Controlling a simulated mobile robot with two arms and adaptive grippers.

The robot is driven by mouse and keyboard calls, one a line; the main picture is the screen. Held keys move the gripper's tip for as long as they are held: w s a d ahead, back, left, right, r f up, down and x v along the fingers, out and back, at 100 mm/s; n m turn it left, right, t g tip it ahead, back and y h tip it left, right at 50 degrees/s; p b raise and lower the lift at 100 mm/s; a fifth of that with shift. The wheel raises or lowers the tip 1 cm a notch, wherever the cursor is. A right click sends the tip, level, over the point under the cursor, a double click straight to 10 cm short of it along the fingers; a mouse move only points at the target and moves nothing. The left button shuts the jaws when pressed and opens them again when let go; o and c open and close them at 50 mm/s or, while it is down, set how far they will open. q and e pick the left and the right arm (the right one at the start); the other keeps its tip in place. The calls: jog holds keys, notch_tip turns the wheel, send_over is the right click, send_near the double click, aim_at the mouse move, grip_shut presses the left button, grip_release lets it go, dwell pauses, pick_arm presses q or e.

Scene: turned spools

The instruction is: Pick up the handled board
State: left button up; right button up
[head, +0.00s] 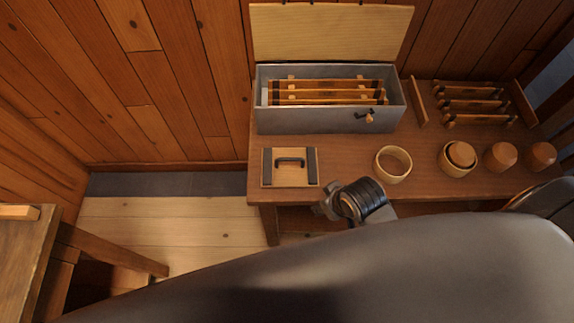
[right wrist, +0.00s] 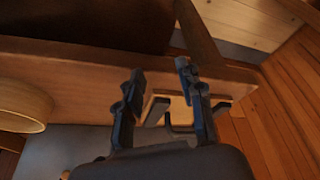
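The handled board (head: 283,176) is a light wooden square with dark strips at its left and right sides and a black handle (head: 290,161) on top. It lies at the left end of the workbench, near its front edge. My right gripper (head: 331,199) is in front of the bench edge, right of the board and apart from it in the head view. In the right wrist view the gripper (right wrist: 160,72) has its two fingers spread with nothing between the tips. The board (right wrist: 178,107) shows beyond the fingers, partly hidden by them. My left gripper is not in view.
A grey metal chest (head: 320,120) with an open wooden lid stands behind the board, holding wooden pieces. A wooden ring (head: 393,176) is right of the board. Several round wooden pieces and a spool rack (head: 418,103) are farther right. A table (head: 25,250) stands at left.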

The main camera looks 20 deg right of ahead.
aim_at(291, 158)
jog(key=w+a+r+n, duration=0.1)
jog(key=w, duration=0.1)
jog(key=w+a+r+n+y, duration=0.1)
jog(key=w+r, duration=0.1)
jog(key=w+a+r+n+t, duration=0.1)
jog(key=w+a+r+n, duration=0.1)
jog(key=w, duration=0.1)
jog(key=shift+r+y, duration=0.2)
jog(key=shift+y, duration=0.2)
jog(key=w+d+r+n+g+y+b, duration=0.1)
jog(key=w+d+r+n, duration=0.25)
jog(key=r+n, duration=0.5)
jog(key=shift+m+g, duration=0.25)
jog(key=shift+g, duration=0.05)
jog(key=x, duration=1.3)
jog(key=shift+w+a+f+p, duration=0.15)
jog(key=shift+w+f+p, duration=0.05)
jog(key=shift+f+p, duration=0.15)
jog(key=shift+c, duration=0.2)
grip_shut()
